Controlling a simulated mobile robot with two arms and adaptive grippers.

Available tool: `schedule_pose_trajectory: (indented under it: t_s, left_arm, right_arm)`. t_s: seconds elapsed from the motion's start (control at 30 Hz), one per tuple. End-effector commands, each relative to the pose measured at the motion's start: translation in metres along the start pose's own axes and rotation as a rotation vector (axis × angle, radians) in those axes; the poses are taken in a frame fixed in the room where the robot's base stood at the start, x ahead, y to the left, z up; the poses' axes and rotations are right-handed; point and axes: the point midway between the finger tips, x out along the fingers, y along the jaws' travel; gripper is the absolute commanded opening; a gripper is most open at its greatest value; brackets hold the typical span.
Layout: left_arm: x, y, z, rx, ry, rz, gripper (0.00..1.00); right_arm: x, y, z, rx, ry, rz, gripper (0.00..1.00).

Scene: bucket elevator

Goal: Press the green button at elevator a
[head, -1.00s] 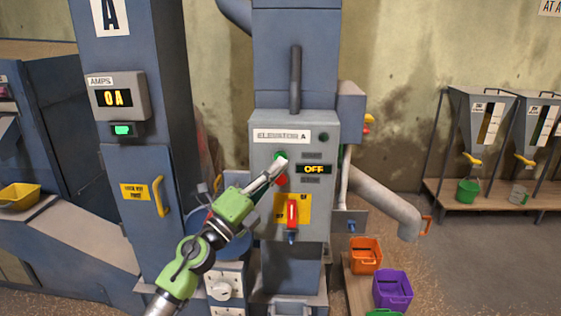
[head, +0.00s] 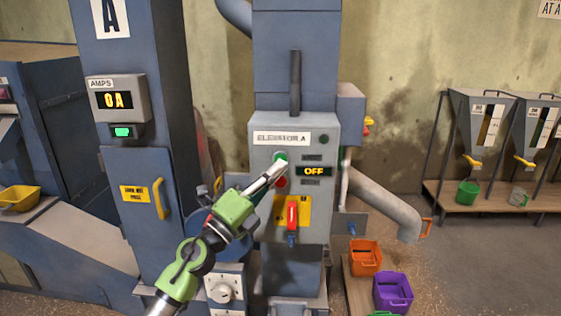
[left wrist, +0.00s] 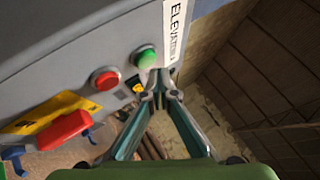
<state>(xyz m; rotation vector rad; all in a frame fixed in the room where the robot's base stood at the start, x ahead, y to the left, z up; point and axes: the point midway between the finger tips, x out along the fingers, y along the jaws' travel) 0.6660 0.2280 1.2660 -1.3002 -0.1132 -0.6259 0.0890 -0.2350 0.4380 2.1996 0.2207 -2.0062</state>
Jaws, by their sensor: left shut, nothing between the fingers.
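The grey control box labelled Elevator A (head: 325,215) is on the blue elevator column in the head view. Its green button (head: 280,157) shows just past my left gripper's tip, with the red button (head: 282,183) below. The display (head: 314,171) reads OFF. My left gripper (head: 281,166) is shut and empty, its tip by the green button. In the left wrist view the green button (left wrist: 145,57) is beside the tips of my left gripper (left wrist: 158,76), with the red button (left wrist: 104,80) further left. I cannot tell whether the tips touch the green button. My right gripper is not in view.
A red lever (head: 292,214) on a yellow plate sits low on the box. The amps display (head: 114,100) on the left reads 0A. An orange bin (head: 365,258) and a purple bin (head: 393,292) stand at the lower right. A grey pipe (head: 385,205) slopes down right of the box.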

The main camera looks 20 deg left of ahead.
Motion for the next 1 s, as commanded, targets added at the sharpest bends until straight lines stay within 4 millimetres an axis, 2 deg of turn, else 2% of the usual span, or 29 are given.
schedule_pose_trajectory:
  t_s: [1.0]
  left_arm:
    - [0.0063, 0.0044, 0.0046, 0.0, 0.0, 0.0, 0.0]
  right_arm:
    - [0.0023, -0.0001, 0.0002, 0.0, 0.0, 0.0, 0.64]
